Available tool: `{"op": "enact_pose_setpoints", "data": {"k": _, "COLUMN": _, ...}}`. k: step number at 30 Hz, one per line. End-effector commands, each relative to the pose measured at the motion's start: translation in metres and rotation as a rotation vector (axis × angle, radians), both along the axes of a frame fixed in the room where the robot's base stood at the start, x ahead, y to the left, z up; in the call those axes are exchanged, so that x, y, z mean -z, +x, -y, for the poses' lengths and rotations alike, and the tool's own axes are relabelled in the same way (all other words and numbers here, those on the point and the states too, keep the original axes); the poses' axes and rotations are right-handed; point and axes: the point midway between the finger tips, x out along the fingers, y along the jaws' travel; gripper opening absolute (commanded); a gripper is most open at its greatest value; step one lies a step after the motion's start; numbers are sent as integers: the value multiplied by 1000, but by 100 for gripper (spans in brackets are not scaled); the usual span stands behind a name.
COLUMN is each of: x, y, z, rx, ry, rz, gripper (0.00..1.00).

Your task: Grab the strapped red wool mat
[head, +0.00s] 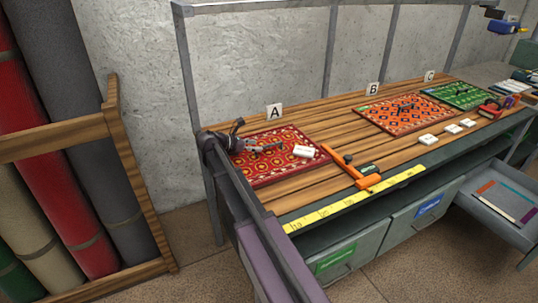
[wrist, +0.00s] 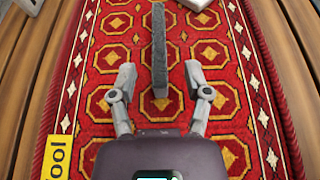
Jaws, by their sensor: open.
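The red wool mat (head: 272,172) lies flat on the slatted wooden bench beside the sign A. It has an orange and cream octagon pattern with a patterned border, and it fills much of the wrist view (wrist: 235,155). A dark grey strap-like bar (wrist: 159,45) runs lengthwise over its middle. My gripper (wrist: 160,70) is open and empty above the mat, its two fingers on either side of the bar's near end. Whether the fingers touch the mat is unclear. In the head view my arm covers the mat's left part. A yellow label (wrist: 56,156) ending in "ool" shows at lower left.
A white block (head: 305,151) lies on the mat's right part. An orange tool (head: 355,171) lies to its right. An orange-red mat (head: 403,120) and a green mat (head: 462,95) lie farther along. A yellow ruler (head: 345,205) lines the front edge; a drawer (head: 500,200) stands open.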

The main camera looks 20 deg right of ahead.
Motion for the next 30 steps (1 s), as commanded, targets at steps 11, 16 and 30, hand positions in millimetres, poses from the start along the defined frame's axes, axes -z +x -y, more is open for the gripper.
{"op": "enact_pose_setpoints", "data": {"k": 11, "x": 10, "y": 2, "z": 17, "rx": 0, "ry": 0, "rz": 1, "gripper": 63}}
{"op": "enact_pose_setpoints", "data": {"k": 16, "x": 18, "y": 2, "z": 36, "rx": 0, "ry": 0, "rz": 1, "gripper": 63}}
{"op": "enact_pose_setpoints", "data": {"k": 30, "x": 20, "y": 3, "z": 46, "rx": -2, "ry": 0, "rz": 0, "gripper": 63}}
